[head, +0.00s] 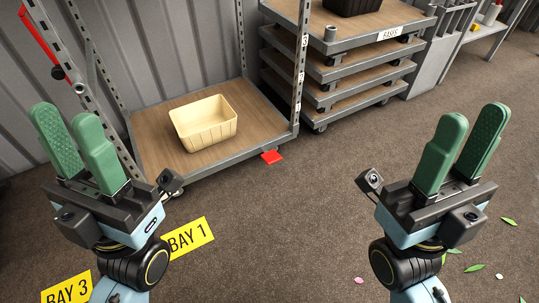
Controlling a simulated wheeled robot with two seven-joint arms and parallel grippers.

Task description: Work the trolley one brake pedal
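A trolley with a wooden deck (152,149) and grey metal frame stands at the upper left of the head view; which number it bears is not clear to me. A small red pedal (271,157) sticks out at its lower front edge, near the right corner post. My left gripper (75,138) is open and empty, in front of the trolley's left side and well left of the pedal. My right gripper (474,138) is open and empty over the floor, well right of the pedal. Neither gripper touches the trolley, as far as I can see.
A cream bin (205,122) sits on the deck. A stack of wheeled bases (345,72) stands behind right, with a dark crate (351,4) on top. A red bar (42,42) shows upper left. Yellow BAY 1 (188,238) and BAY 3 (67,291) signs mark the floor. The middle floor is mostly clear.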

